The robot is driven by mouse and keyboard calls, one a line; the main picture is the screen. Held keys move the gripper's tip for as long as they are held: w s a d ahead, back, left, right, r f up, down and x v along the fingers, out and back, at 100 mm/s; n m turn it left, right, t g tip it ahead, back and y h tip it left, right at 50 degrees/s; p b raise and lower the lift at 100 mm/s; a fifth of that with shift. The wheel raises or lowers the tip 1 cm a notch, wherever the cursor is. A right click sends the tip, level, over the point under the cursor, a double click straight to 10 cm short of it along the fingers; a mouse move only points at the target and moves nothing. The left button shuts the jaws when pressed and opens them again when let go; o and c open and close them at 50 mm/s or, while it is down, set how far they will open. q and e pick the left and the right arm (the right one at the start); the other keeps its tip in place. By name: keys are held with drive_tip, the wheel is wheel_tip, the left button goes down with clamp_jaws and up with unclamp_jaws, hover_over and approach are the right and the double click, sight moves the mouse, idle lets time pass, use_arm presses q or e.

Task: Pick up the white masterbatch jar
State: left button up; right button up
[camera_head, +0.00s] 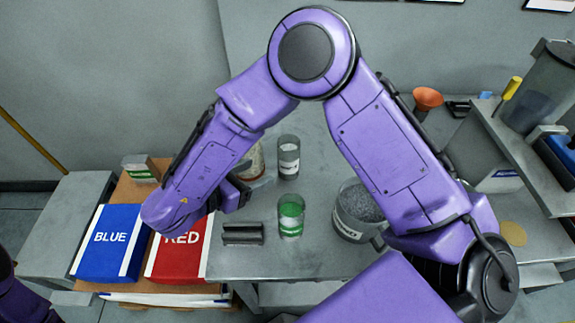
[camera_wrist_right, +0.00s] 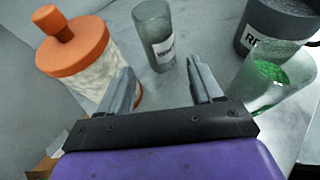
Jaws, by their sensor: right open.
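The white masterbatch jar (camera_head: 288,152) is a small clear cylinder with a white label, standing upright at the middle of the grey table. It also shows in the right wrist view (camera_wrist_right: 155,38), upright, ahead of the fingers. My right gripper (camera_wrist_right: 160,66) is open and empty, with its two fingers apart and pointing toward the jar, which stands beyond their tips. In the head view my right gripper (camera_head: 246,182) is partly hidden by its arm, left of the jar and nearer the front. My left gripper is out of view.
A jar of green pellets (camera_head: 291,216) stands in front of the white jar. A larger tub of grey pellets (camera_head: 358,207) is to its right. An orange-lidded container (camera_wrist_right: 80,52) stands close by on the left. Blue (camera_head: 108,240) and red (camera_head: 181,257) bags lie left.

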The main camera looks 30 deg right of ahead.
sight(282, 164)
drive_tip(key=shift+w+f+b, duration=0.2)
drive_tip(key=shift+f+b, duration=0.3)
drive_tip(key=shift+f, duration=0.6)
drive_tip(key=p+x, duration=0.1)
drive_tip(key=x, duration=0.2)
drive_tip(key=p+x, duration=0.1)
drive_tip(key=x, duration=0.2)
drive_tip(key=r+p+x, duration=0.1)
drive_tip(key=x, duration=0.3)
drive_tip(key=shift+d+p, duration=0.2)
drive_tip(key=shift+p, duration=0.2)
drive_tip(key=shift+d+f, duration=0.1)
drive_tip(key=shift+d, duration=0.15)
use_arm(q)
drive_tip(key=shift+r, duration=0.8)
use_arm(e)
drive_tip(key=c, duration=0.8)
